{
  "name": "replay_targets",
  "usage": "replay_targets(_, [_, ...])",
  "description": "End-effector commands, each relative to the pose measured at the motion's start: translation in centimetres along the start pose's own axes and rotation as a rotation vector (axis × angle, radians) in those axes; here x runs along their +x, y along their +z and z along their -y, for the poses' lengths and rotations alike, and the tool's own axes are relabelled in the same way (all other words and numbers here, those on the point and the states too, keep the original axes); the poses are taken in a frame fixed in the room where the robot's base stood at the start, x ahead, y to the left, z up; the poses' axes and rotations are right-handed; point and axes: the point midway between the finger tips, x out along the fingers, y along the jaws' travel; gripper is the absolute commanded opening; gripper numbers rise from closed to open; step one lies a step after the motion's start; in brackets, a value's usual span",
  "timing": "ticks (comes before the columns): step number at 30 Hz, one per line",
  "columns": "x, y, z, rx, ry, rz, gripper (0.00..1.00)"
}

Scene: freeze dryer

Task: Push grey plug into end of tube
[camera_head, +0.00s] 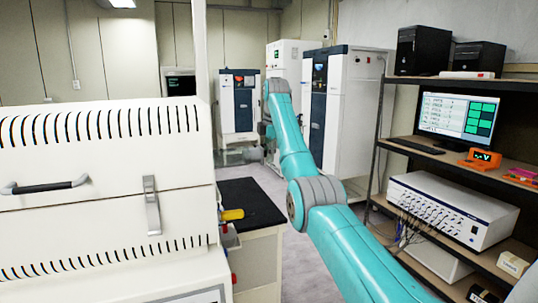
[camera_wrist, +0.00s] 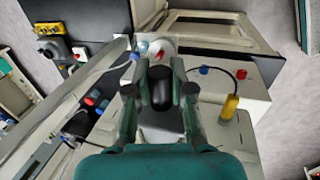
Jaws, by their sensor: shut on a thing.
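In the wrist view my gripper (camera_wrist: 160,78) has its two fingers closed on the sides of a dark grey, rounded plug (camera_wrist: 161,95). Just beyond the fingertips is a pale round end (camera_wrist: 162,46), which looks like the tube's end; the fingers and plug partly cover it. I cannot tell whether the plug touches it or is apart from it. In the head view my teal arm reaches forward past the white furnace-like cabinet, and the gripper, plug and tube end cannot be made out.
The white slotted cabinet (camera_head: 100,200) stands close on the left. A black-topped bench (camera_head: 250,200) is beyond it. A shelf rack (camera_head: 450,85) is on the right. In the wrist view, a yellow fitting (camera_wrist: 230,107) on a black cable and a blue knob (camera_wrist: 204,70) are near my gripper.

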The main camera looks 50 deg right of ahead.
Motion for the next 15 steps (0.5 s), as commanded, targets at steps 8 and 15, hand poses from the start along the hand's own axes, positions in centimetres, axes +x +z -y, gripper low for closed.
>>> replay_targets(8, [0.0, -0.3, 0.0, 0.0, 0.0, 0.0, 0.0])
replay_targets(15, [0.0, -1.1, 0.0, 0.0, 0.0, 0.0, 0.0])
